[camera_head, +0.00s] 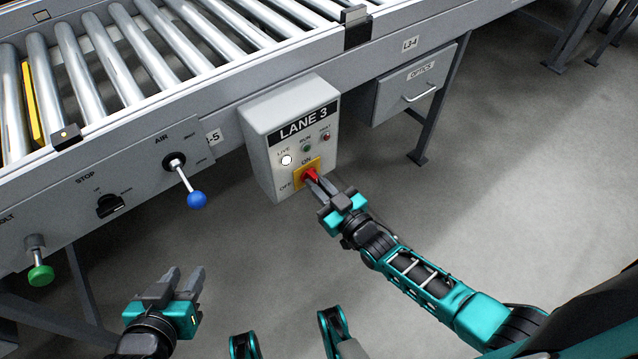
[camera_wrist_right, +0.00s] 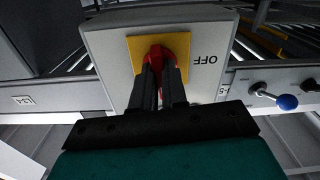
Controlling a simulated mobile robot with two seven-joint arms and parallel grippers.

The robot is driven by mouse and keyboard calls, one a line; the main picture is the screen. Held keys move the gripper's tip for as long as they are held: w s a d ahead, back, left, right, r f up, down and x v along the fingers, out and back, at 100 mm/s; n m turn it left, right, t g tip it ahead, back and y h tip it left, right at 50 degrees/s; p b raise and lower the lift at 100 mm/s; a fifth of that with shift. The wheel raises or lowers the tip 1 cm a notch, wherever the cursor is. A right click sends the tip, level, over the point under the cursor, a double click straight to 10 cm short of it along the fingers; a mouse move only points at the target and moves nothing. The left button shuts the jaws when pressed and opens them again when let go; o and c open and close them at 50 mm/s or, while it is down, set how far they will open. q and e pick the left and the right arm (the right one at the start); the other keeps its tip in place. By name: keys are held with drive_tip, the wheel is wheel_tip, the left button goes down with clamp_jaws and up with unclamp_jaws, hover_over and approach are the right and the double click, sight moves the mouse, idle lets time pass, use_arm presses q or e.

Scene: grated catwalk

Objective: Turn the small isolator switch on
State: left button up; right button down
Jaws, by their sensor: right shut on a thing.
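The small isolator switch (camera_head: 309,174) is a red knob on a yellow plate, low on the front of the grey LANE 3 box (camera_head: 262,135). ON is printed above the plate and OFF to its lower left. My right gripper (camera_head: 315,183) is shut on the red knob. In the right wrist view the two dark fingers reach up to the red knob (camera_wrist_right: 155,54) and cover part of it, so its exact angle is hard to tell. OFF shows upside down beside the yellow plate. My left gripper (camera_head: 185,272) is open and empty, low at the left.
A white LIVE lamp (camera_head: 286,160) and smaller green and red lamps sit above the switch. A blue-knobbed AIR lever (camera_head: 196,199), a black STOP selector (camera_head: 110,205) and a green knob (camera_head: 41,275) are to the left. An OPTICS drawer (camera_head: 417,85) is to the right. Open floor lies below.

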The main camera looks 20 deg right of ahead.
drive_tip(key=shift+w+r+m, duration=0.1)
drive_tip(key=shift+r+m, duration=0.05)
drive_tip(key=shift+m, duration=0.45)
use_arm(q)
drive_tip(key=shift+r, duration=0.2)
use_arm(e)
drive_tip(key=c, duration=1.2)
unclamp_jaws()
drive_tip(key=shift+o, duration=0.2)
